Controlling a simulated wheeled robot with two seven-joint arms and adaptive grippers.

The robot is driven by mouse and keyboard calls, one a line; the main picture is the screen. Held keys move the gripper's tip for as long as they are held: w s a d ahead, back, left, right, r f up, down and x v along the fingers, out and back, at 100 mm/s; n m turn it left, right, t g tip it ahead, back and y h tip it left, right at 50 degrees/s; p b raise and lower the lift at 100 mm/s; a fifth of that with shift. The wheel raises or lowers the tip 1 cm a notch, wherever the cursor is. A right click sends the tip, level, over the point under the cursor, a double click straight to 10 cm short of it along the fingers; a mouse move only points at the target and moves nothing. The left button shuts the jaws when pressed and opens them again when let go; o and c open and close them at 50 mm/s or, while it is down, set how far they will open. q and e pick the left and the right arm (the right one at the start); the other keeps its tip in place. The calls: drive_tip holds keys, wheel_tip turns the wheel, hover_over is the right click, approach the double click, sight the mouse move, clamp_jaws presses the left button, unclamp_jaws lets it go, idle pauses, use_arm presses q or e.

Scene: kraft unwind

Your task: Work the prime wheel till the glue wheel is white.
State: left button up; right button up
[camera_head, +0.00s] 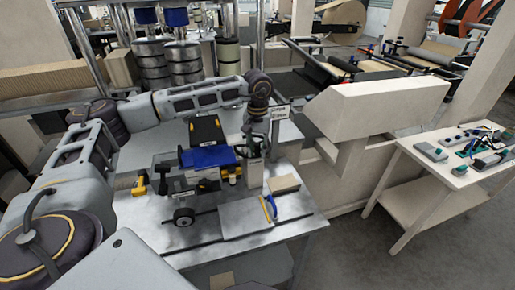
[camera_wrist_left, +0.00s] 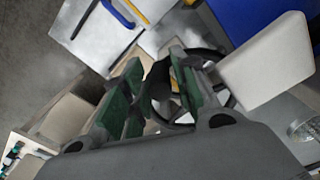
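The left gripper (camera_head: 256,138) points down at the right side of a small glue unit with a blue box (camera_head: 206,157). In the left wrist view, its green-padded fingers (camera_wrist_left: 158,88) are apart, with a black spoked handwheel (camera_wrist_left: 216,62), likely the prime wheel, at and beyond the tips. I cannot tell whether the fingers touch it. The right gripper is not in view.
A pale plate (camera_head: 246,218) and a blue-and-yellow handled tool (camera_head: 269,207) lie on the metal bench. A tan block (camera_head: 284,184) lies at right. Yellow fittings (camera_head: 140,186) stick out at left. A side table (camera_head: 440,178) with devices stands at far right.

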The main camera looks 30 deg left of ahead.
use_arm(q)
drive_tip(key=shift+f, duration=0.3)
clamp_jaws()
